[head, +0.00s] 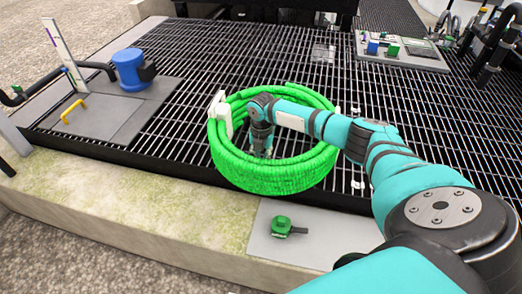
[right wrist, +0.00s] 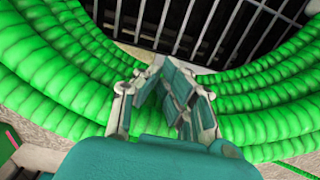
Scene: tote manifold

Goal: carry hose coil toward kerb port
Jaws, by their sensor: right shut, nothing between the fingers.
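The hose coil (head: 270,178) is a thick ring of bright green ribbed hose with a white piece (head: 219,113) on its upper left side. It rests at the front edge of the black grating. My right gripper (head: 262,148) points down inside the ring, shut and empty. In the right wrist view its fingers (right wrist: 160,72) meet at the tips, with the coil (right wrist: 45,70) curving around both sides. A green fitting (head: 281,226), possibly the kerb port, sits on a grey plate on the kerb in front of the coil. My left gripper is out of view.
The black grating (head: 230,55) is mostly clear behind the coil. A blue capped fitting (head: 130,70) and a yellow handle (head: 73,110) are at left. A panel with blue and green blocks (head: 400,50) and dark pipes (head: 495,40) are at back right. The pale kerb (head: 110,205) runs along the front.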

